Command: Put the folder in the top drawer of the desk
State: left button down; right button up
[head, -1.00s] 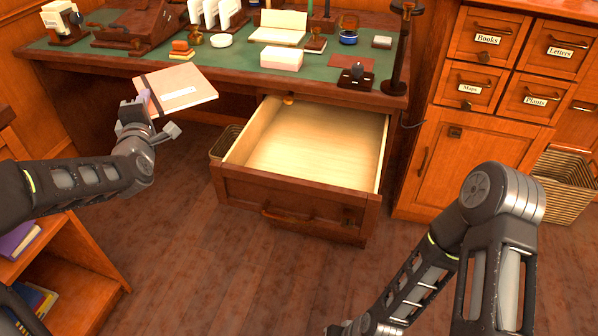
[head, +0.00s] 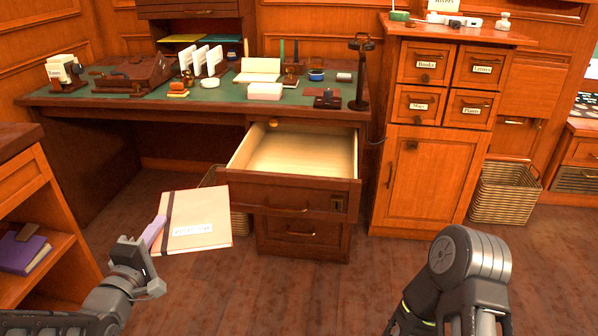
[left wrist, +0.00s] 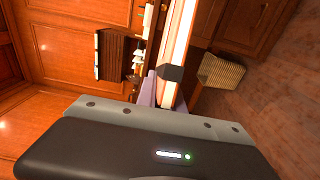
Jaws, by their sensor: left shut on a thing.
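The folder (head: 195,222) is cream-pink with a dark band and a white label. My left gripper (head: 152,235) is shut on its left edge and holds it in the air in front of the desk, left of the open drawer. In the left wrist view the folder (left wrist: 179,45) shows nearly edge-on. The desk (head: 110,104) has a green top. Its top drawer (head: 295,155) is pulled out and its visible inside is empty. A lower drawer (head: 300,232) below it is shut. My right forearm shows at the lower right, but its gripper is out of view.
Desk items include a white box (head: 264,91) and a dark stand (head: 360,75). A labelled cabinet (head: 425,170) stands right of the desk, with a wicker basket (head: 503,195) beside it. A shelf unit (head: 50,215) stands at the left. Floor before the drawer is clear.

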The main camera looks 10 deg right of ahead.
aim_at(285, 166)
jog(key=i+j+u, duration=0.1)
jog(key=i+j, duration=0.15)
jog(key=i, duration=0.15)
jog(key=i+j, duration=0.2)
jog(key=i, duration=0.2)
jog(key=j+u, duration=0.05)
